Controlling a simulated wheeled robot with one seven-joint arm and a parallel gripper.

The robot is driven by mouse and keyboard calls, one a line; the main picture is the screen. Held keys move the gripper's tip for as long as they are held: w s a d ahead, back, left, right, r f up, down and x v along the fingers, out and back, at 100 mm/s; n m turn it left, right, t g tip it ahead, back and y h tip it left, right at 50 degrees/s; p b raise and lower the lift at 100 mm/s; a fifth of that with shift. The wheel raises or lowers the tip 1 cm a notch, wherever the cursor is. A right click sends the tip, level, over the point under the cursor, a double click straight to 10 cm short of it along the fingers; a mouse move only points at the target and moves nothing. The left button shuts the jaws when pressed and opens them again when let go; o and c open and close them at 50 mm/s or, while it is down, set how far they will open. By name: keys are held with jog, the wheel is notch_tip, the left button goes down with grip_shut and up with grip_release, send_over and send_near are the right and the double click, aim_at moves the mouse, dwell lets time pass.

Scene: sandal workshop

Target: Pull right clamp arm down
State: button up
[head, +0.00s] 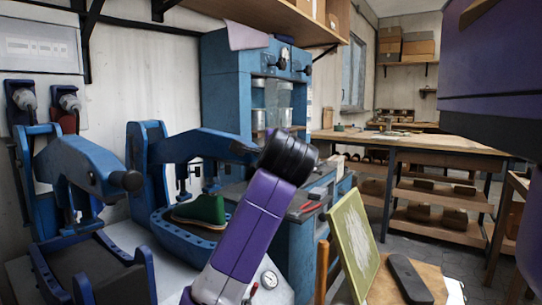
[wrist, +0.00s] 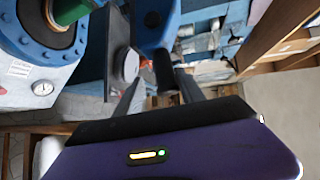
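The right clamp arm (head: 195,145) is a blue lever on a blue upright, roughly level above a blue ring-shaped base (head: 190,238). A green shoe form (head: 205,209) sits on that base. The clamp arm's black handle (head: 240,148) is partly hidden by my dark wrist. In the wrist view the blue arm (wrist: 155,22) comes from the top, and its black handle (wrist: 163,72) lies between the two grey fingers of my gripper (wrist: 162,90). The fingers are spread with gaps visible on both sides of the handle. The head view hides my fingers.
The left clamp arm (head: 80,165) with a dark knob stands at the left over a dark pad. A tall blue press (head: 230,85) stands behind. A wooden workbench (head: 400,143) is at the back right. A green framed panel (head: 352,240) leans at the front right.

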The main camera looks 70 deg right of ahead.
jog(key=v, duration=0.5)
jog(key=shift+d, duration=0.1)
dwell(0.5)
